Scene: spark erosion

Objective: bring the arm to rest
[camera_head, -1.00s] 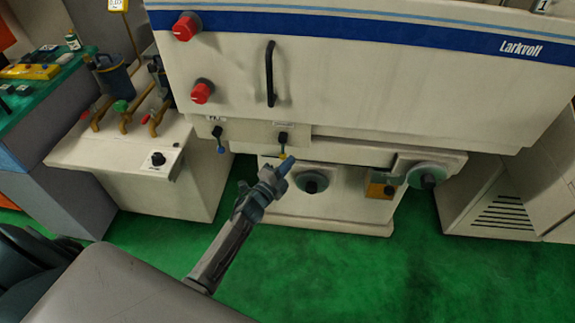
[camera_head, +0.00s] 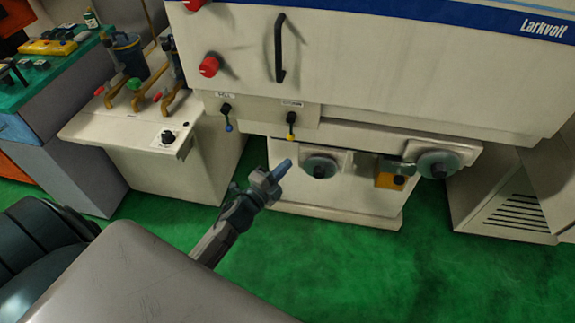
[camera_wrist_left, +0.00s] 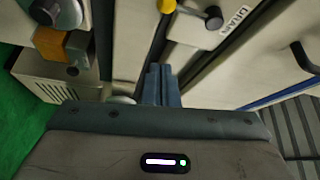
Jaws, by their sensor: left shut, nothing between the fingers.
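My left gripper (camera_head: 279,170) is in front of the cream machine, below its yellow-tipped lever (camera_head: 291,124) and left of a round grey handwheel (camera_head: 320,166). Its fingers are closed together and hold nothing. In the left wrist view the blue-grey fingers (camera_wrist_left: 161,86) point at the machine front, apart from the yellow lever tip (camera_wrist_left: 167,6) at the top. My right gripper is not in view.
A blue-tipped lever (camera_head: 228,126) hangs left of the yellow one. A second handwheel (camera_head: 438,164) and an orange block (camera_head: 391,180) are to the right. A cream cabinet (camera_head: 150,145) with valves stands left. Green floor (camera_head: 330,265) is clear in front.

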